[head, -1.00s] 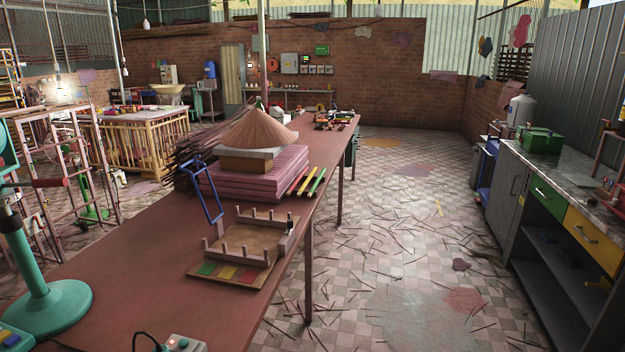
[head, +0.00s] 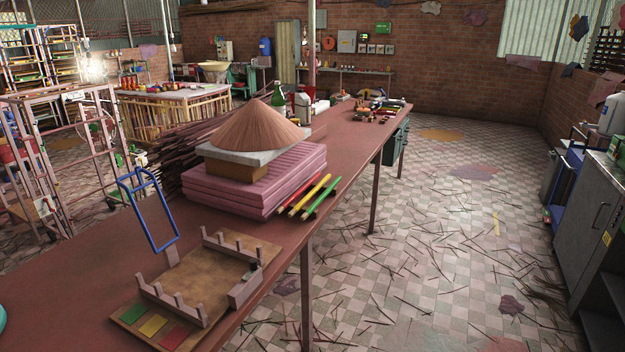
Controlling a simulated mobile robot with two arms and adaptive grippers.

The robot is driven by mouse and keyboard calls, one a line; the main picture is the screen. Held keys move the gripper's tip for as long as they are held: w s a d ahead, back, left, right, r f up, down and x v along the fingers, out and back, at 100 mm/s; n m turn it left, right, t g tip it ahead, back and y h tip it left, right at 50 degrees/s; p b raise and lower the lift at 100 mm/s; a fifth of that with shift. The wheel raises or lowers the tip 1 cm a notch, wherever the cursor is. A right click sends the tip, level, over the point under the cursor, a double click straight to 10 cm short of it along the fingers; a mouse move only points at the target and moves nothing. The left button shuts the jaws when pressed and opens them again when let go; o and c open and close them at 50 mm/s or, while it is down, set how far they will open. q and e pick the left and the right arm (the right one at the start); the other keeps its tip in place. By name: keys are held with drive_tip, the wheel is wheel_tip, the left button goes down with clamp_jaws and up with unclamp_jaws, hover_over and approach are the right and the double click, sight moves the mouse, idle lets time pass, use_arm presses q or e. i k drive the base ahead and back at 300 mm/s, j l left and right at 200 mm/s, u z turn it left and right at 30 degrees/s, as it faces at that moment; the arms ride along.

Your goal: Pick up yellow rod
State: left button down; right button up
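A yellow rod (head: 309,194) lies on the long red-brown table (head: 345,150), between a red rod (head: 297,190) and a green rod (head: 321,197). The rods lie side by side along the table's right edge, beside a stack of pink slabs (head: 255,185). Neither of my grippers is in view.
A wooden rack (head: 200,285) with upright pegs and green, yellow and red squares sits at the near table end. A blue-framed tool (head: 147,212) stands beside it. A cone of incense sticks (head: 254,128) tops the slabs. Scattered sticks lie on the tiled floor (head: 420,250) to the right.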

sight(322, 182)
drive_tip(key=i+l+u, duration=0.1)
drive_tip(key=i, duration=0.45)
drive_tip(key=i+l, duration=0.15)
drive_tip(key=i, duration=0.45)
drive_tip(key=i+l+u, duration=0.15)
drive_tip(key=i, duration=0.4)
drive_tip(key=l, duration=0.1)
drive_tip(key=k+z, duration=0.05)
